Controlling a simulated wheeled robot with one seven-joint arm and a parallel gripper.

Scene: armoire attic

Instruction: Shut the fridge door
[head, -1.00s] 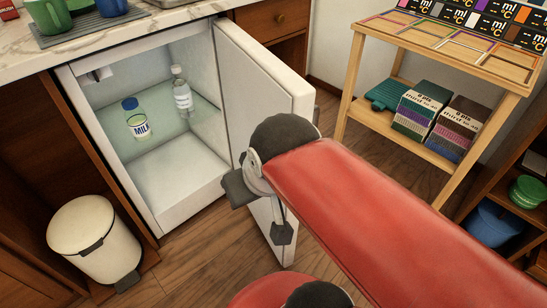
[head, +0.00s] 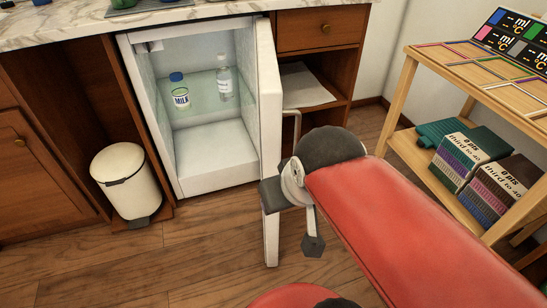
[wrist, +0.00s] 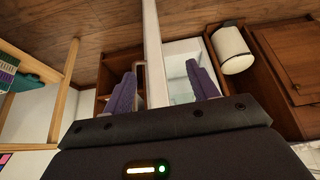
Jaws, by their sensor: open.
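The small white fridge (head: 217,172) stands open under the counter. Its door (head: 269,95) sticks out toward me, seen almost edge-on, with a handle (head: 297,118) on its outer side at the right. My gripper (head: 276,192) is at the door's free edge, partly hidden by my red arm. In the wrist view, my gripper (wrist: 162,88) is open, with one finger to each side of the white door edge (wrist: 153,45). I cannot tell whether either finger touches the door.
A white bin (head: 125,180) stands left of the fridge. A wooden shelf unit (head: 402,95) with boxes is at the right.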

